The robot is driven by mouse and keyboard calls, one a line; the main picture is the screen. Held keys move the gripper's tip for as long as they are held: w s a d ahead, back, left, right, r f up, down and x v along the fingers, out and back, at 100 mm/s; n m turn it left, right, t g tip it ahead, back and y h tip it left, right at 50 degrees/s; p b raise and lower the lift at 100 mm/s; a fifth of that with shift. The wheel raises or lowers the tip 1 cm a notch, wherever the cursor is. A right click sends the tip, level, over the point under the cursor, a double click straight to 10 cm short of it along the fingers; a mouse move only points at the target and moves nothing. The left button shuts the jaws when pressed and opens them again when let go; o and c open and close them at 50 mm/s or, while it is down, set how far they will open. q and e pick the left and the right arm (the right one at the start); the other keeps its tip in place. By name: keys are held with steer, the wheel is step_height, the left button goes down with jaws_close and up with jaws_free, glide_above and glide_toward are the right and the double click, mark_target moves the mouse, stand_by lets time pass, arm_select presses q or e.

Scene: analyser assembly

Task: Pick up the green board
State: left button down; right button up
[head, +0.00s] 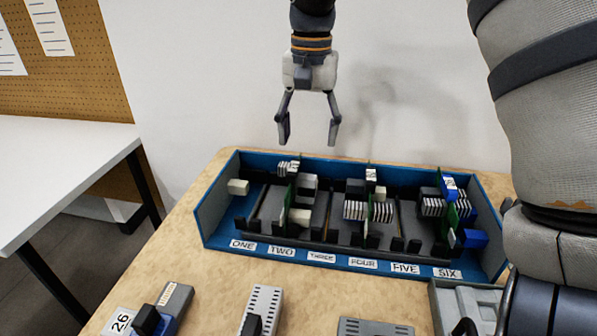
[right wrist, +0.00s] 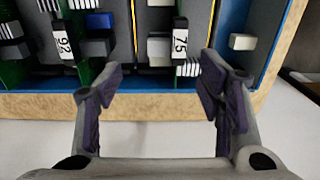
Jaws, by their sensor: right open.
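Three green boards stand upright in slots of a blue case (head: 222,205). The left board (head: 291,205) is near labels TWO and THREE, the middle board (head: 370,178) near FOUR, the right board (head: 452,217) near SIX. In the right wrist view, tags 75 (right wrist: 180,47) and 92 (right wrist: 65,46) sit on board tops, and a further green board (right wrist: 12,72) shows at the left edge. My right gripper (head: 308,138) is open and empty, above and behind the case's back edge; its fingers also show in the right wrist view (right wrist: 160,88). My left gripper is out of view.
The case stands on a wooden-topped table (head: 190,255). Grey modules (head: 262,303) and a block tagged 26 (head: 120,322) lie in front. A grey tray (head: 467,305) is at the front right. A white table (head: 60,165) stands left, and a wall is behind.

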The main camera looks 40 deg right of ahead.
mark_target(304, 179)
steer(key=f, duration=1.2)
steer(key=shift+w+a+b, duration=0.1)
steer(key=shift+a+b, duration=0.15)
steer(key=shift+b, duration=0.05)
steer(key=shift+r, duration=0.15)
steer(key=c, duration=1.2)
